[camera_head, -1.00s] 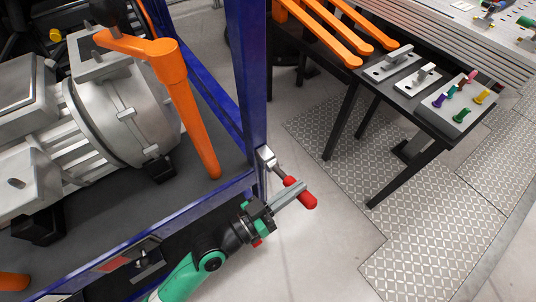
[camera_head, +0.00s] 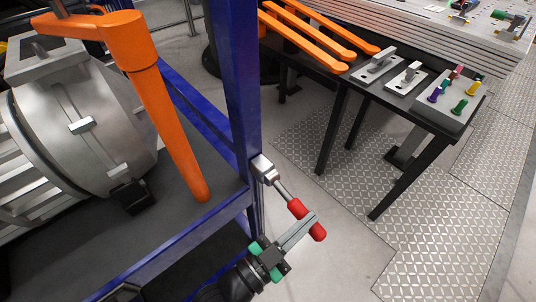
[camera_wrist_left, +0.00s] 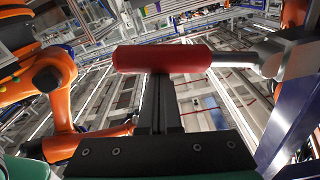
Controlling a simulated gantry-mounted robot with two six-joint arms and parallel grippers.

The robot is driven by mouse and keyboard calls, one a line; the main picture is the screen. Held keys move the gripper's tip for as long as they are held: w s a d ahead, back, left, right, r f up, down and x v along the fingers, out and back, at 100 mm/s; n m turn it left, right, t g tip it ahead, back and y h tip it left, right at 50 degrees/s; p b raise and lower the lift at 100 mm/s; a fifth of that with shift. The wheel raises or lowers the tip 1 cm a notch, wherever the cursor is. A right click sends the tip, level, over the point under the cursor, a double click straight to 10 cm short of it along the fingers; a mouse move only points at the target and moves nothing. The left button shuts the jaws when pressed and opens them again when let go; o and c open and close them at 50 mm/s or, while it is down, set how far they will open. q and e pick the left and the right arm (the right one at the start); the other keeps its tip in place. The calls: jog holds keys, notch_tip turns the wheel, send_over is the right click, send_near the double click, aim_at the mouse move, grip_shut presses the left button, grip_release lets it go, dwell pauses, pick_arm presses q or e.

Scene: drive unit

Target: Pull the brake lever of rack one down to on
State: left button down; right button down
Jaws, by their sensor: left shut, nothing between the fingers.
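The brake lever has a red grip (camera_head: 318,233) on a metal rod (camera_head: 283,191), with a metal pivot block (camera_head: 262,168) on the blue rack post (camera_head: 238,90). It slants down and to the right. My left gripper (camera_head: 312,218) lies across the red grip in the head view, fingers shut with nothing between them. In the left wrist view the red grip (camera_wrist_left: 160,58) runs crosswise and hides the tips of my left gripper's fingers. I cannot tell whether they touch it. My right gripper is not in view.
A grey motor (camera_head: 85,130) with an orange handle (camera_head: 170,130) stands on the rack at left. A black table (camera_head: 440,117) with orange bars (camera_head: 300,45) and metal fixtures stands behind at right. Open floor (camera_head: 335,250) lies right of the lever.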

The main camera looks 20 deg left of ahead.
pick_arm(q)
jog(key=shift+f, duration=0.25)
jog(key=r+p, duration=0.2)
jog(key=d+r+p, duration=0.1)
jog(key=r+p, duration=0.2)
jog(key=shift+w+d+r, duration=0.15)
jog(key=shift+d+r, duration=0.05)
jog(key=f+v, duration=0.1)
jog(key=v, duration=0.9)
jog(key=shift+b, duration=0.4)
